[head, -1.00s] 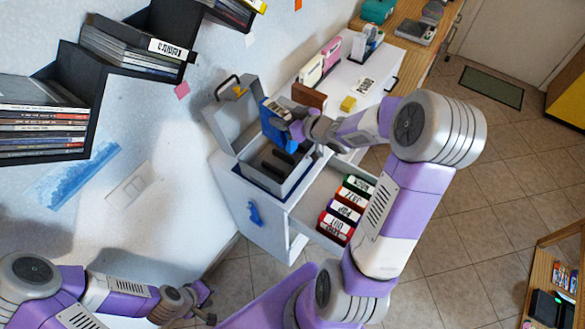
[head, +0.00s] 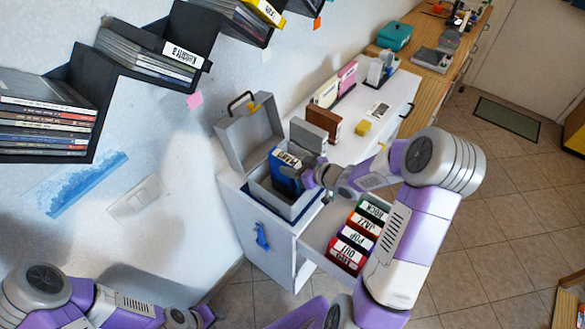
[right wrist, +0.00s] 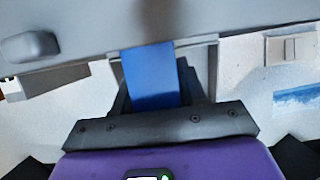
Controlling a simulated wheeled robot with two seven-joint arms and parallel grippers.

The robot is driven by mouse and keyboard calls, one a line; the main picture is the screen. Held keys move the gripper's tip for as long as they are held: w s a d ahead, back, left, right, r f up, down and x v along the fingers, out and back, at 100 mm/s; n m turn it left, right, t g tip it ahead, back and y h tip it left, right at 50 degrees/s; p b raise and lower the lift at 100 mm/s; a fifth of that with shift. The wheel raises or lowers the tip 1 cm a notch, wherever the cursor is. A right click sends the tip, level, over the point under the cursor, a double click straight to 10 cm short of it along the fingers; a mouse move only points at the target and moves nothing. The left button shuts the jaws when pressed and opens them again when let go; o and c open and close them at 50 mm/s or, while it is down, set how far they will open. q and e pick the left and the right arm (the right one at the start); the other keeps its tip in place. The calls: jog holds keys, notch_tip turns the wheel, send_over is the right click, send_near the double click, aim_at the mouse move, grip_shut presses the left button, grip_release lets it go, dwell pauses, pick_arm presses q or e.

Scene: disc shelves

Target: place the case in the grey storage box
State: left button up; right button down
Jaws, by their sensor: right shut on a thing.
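The case (head: 283,170) is blue with a white printed label at its top. It stands roughly upright, its lower part down inside the open grey storage box (head: 303,207). The box's lid (head: 248,137) is tipped back against the wall side. My right gripper (head: 307,177) is shut on the case from the right, at the box's opening. The right wrist view shows the blue case (right wrist: 151,76) in front of the gripper; the fingertips are mostly hidden. The case's bottom is hidden by the box. My left gripper (head: 200,318) is at the bottom edge, away from the box, partly cut off.
The box stands on a white cabinet (head: 262,262). An open drawer to its right holds several labelled cases (head: 348,247). Dark wall shelves (head: 150,63) with discs hang at upper left.

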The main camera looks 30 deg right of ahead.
jog(key=shift+f, duration=0.15)
jog(key=c, duration=0.6)
grip_release()
jog(key=shift+c, duration=0.2)
jog(key=shift+r, duration=0.25)
jog(key=p+v, duration=0.3)
jog(key=v, duration=0.9)
